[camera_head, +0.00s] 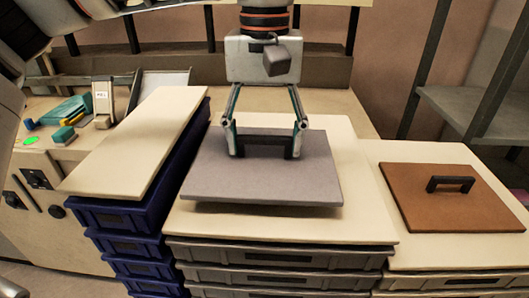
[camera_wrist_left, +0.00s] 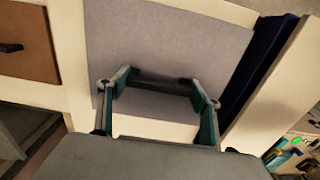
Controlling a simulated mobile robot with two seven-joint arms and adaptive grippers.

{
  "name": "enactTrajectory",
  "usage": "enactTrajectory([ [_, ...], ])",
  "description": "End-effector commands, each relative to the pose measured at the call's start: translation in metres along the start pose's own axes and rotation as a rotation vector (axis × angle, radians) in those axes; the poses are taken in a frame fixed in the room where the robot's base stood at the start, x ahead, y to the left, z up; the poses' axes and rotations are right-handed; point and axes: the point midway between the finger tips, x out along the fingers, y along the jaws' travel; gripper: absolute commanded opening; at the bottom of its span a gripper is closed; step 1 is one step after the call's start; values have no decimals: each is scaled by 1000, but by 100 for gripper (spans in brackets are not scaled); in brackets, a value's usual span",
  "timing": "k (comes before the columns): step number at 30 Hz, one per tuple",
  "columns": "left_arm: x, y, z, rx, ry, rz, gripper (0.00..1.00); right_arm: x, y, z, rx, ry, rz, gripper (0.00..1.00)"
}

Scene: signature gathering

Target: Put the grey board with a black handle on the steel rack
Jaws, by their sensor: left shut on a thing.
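The grey board (camera_head: 262,178) with a black handle (camera_head: 264,144) is over the middle cream top, and a shadow shows under its front edge. My left gripper (camera_head: 266,140) comes down from above and is shut on the black handle. In the left wrist view the fingers (camera_wrist_left: 163,92) sit at the two ends of the handle (camera_wrist_left: 160,84), with the grey board (camera_wrist_left: 180,40) beyond. The steel rack (camera_head: 480,95) stands at the right, with a grey shelf and dark posts. My right gripper is not in view.
A brown board (camera_head: 450,200) with a black handle lies on the right cream top. Blue crates (camera_head: 135,235) stack at the left under a tilted cream panel (camera_head: 140,140). Grey crates (camera_head: 280,265) stand under the middle top. Small items (camera_head: 70,110) lie on the back-left counter.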

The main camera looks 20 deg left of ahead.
Motion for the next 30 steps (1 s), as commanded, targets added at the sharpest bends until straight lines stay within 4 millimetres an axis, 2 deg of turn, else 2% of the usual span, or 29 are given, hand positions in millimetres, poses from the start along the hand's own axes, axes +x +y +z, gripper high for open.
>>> enactTrajectory([
  [3, 19, 0, 0, 1, -4, -1, 38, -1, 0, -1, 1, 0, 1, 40],
  [6, 28, 0, 0, 0, -1, 1, 38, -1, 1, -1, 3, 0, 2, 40],
  [17, 32, 0, 0, 0, 0, 0, 38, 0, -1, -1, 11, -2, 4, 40],
  [18, 32, 0, 0, 0, -1, 0, 72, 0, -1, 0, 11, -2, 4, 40],
  [19, 32, 0, 0, 0, 0, 0, 80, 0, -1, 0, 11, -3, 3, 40],
  [30, 30, 0, 0, 0, 0, 0, 81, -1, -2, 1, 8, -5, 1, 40],
])
